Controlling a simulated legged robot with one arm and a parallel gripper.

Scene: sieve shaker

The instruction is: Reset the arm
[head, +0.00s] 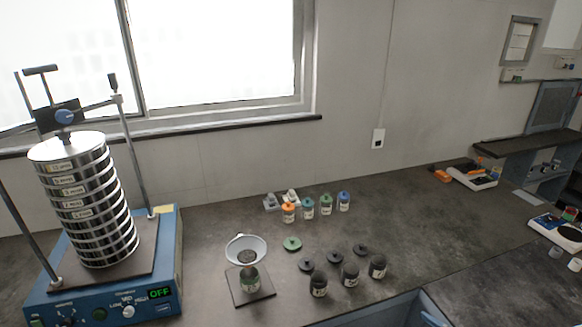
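My gripper and arm do not show in the head view, so whether the gripper is open or shut cannot be seen. The sieve shaker (170,280) stands at the left on the counter, with a blue base and a display reading OFF. A stack of round metal sieves (88,200) stands on it between upright rods, under a clamp bar (62,116).
Several colour-capped bottles (308,208) stand in a row behind the funnel. Dark jars (350,274) and loose black lids (333,255) lie to its right, with a green lid (292,243) nearby. A window is behind.

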